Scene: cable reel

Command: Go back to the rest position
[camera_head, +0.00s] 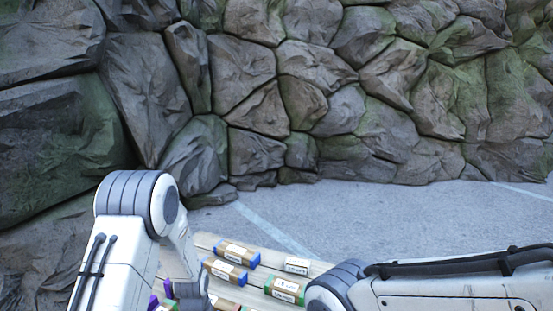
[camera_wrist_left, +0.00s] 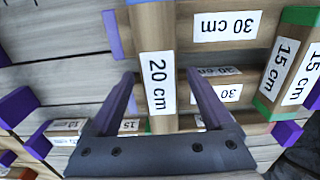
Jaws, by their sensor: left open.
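My left gripper (camera_wrist_left: 160,74) is open, with its two dark fingers apart in the left wrist view. A wooden block labelled "20 cm" (camera_wrist_left: 155,40) shows between and beyond the fingers; I cannot tell how far below them it lies. In the head view my left arm bends down at the lower left toward the table, and its fingertips are not clear. My right arm comes in at the lower right; its gripper is out of view.
Wooden blocks with blue ends (camera_head: 237,253) and green ends (camera_head: 284,290) lie on a wooden table (camera_head: 206,240). Labelled "30 cm" (camera_wrist_left: 226,26) and "15 cm" (camera_wrist_left: 284,66) blocks sit close around the left gripper. A stone wall (camera_head: 270,90) stands behind, across grey pavement (camera_head: 380,220).

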